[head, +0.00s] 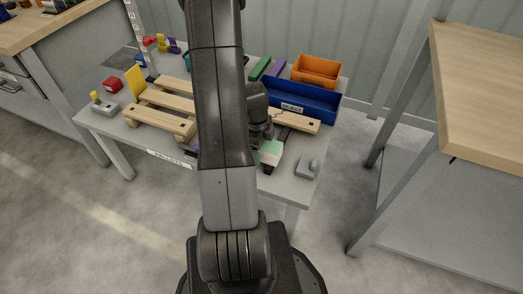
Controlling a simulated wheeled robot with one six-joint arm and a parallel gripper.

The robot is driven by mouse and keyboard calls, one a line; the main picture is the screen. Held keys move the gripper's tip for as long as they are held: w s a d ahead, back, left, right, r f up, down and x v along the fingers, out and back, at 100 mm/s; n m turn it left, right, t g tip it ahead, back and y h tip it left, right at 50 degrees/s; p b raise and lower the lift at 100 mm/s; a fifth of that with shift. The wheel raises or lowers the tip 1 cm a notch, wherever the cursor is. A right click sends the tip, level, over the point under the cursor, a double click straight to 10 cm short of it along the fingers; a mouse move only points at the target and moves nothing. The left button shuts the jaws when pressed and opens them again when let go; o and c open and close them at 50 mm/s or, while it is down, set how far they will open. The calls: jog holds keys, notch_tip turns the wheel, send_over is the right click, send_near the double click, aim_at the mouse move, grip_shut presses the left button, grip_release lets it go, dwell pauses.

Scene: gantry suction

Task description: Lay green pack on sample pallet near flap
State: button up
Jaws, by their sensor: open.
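A pale green and cream pack (270,153) is at the front right of the grey table, just below my gripper. My gripper (265,143) is open and dark, partly hidden behind my own arm; whether its fingers touch the pack cannot be told. A wooden slatted pallet (152,120) lies at the left of the table. A yellow upright flap (135,83) stands at its back left. A second wooden pallet (303,123) lies behind the gripper at the right, largely hidden. A dark green block (260,68) lies at the back.
A blue bin (301,101) labelled reject and an orange bin (316,70) stand at the back right. A grey device (307,169) sits at the front right corner. My arm hides the table's middle.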

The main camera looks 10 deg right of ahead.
jog(key=shift+f, duration=0.15)
jog(key=c, duration=1.3)
